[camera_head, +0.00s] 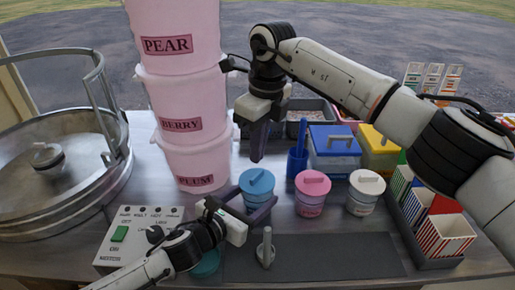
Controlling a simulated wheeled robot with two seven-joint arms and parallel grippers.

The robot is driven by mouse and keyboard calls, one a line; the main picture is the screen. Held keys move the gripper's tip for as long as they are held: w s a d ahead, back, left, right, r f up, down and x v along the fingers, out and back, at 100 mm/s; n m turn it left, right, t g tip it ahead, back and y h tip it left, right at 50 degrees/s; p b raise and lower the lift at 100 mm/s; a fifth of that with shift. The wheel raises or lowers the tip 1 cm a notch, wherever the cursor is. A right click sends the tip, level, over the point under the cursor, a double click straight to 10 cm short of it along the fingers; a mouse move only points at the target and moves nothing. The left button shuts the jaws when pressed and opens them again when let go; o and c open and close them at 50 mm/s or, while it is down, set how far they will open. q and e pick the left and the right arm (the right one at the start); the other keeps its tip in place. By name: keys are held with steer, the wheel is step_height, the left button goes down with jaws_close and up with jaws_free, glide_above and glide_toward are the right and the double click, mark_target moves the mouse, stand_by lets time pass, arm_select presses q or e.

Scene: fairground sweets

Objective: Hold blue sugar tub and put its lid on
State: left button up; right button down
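The blue sugar tub (258,203) stands on the table in the middle. Its blue lid (257,181), with a bar handle, lies on top of it; I cannot tell whether it is fully seated. My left gripper (250,203) comes in from the lower left, its dark fingers on either side of the tub and apparently closed on it. My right gripper (257,158) points down above and behind the lid, apart from it. It holds nothing I can see, and its fingers overlap in this view, so their opening is unclear.
A pink-lidded tub (311,199) and a white-lidded tub (363,204) stand to the right. Tall pink buckets (188,133) rise behind left. A control box (120,241), a grey upright post (265,254) and a teal round thing (207,266) are in front. The dark mat (340,256) has clear room.

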mark_target(256, 173)
steer(key=shift+f, duration=0.1)
steer(key=shift+f, duration=1.95)
steer(key=shift+r, duration=2.4)
steer(key=shift+f, duration=0.25)
